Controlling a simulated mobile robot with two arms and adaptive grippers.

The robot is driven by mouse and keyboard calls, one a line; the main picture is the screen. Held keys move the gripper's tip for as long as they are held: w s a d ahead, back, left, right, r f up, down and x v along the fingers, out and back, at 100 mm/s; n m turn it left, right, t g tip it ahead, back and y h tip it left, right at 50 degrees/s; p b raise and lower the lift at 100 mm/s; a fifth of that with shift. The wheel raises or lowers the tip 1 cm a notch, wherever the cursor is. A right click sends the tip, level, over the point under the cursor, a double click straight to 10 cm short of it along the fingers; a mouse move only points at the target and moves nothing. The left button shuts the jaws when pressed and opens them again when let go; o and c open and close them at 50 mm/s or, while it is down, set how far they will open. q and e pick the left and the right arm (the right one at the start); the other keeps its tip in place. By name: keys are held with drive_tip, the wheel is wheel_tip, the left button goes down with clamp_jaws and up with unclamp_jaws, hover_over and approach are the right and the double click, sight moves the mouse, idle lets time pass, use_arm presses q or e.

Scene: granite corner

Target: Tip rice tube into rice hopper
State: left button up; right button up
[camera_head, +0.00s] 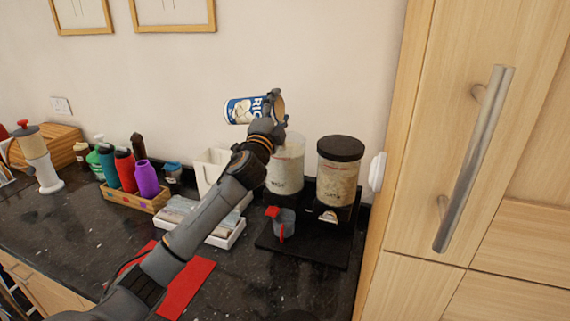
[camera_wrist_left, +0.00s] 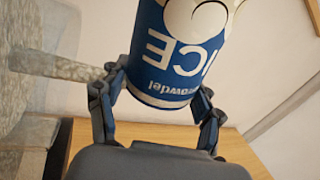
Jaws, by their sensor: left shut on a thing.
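The rice tube (camera_head: 242,110), blue and white with "RICE" lettering, lies nearly on its side in the air in the head view. My left gripper (camera_head: 270,112) is shut on it, above the left hopper. The tube (camera_wrist_left: 180,50) sits between both fingers (camera_wrist_left: 154,95) in the left wrist view, its lettering upside down. The rice hopper (camera_head: 287,168) is a clear container of pale grains, with no lid visible; my gripper and arm hide part of its top. Whether grains are pouring cannot be told. My right gripper is out of view.
A second dispenser (camera_head: 340,170) with a dark lid stands right of the hopper on a black base (camera_head: 300,245). A cup with red parts (camera_head: 281,222) is in front. A white tray (camera_head: 228,237), a bottle crate (camera_head: 135,197) and a tall cabinet (camera_head: 440,130) flank the area.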

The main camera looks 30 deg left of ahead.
use_arm(q)
drive_tip(key=r+n+p, duration=0.1)
drive_tip(key=r, duration=0.1)
drive_tip(key=r+n+y+p, duration=0.1)
drive_tip(key=shift+s+a+r+n+g, duration=0.1)
drive_tip(key=shift+a+r+n+g, duration=0.1)
drive_tip(key=shift+r+n+g, duration=0.15)
drive_tip(key=shift+f, duration=0.1)
drive_tip(key=r+n+p, duration=0.1)
drive_tip(key=n, duration=0.1)
drive_tip(key=r+n+g+y+p, duration=0.1)
drive_tip(key=r+n, duration=0.1)
drive_tip(key=a+r+n+y+p, duration=0.1)
drive_tip(key=n, duration=0.1)
drive_tip(key=shift+s+r, duration=0.1)
drive_tip(key=shift+r, duration=0.1)
drive_tip(key=shift+r+n+g, duration=0.1)
drive_tip(key=shift+n+g, duration=0.15)
drive_tip(key=shift+a, duration=0.2)
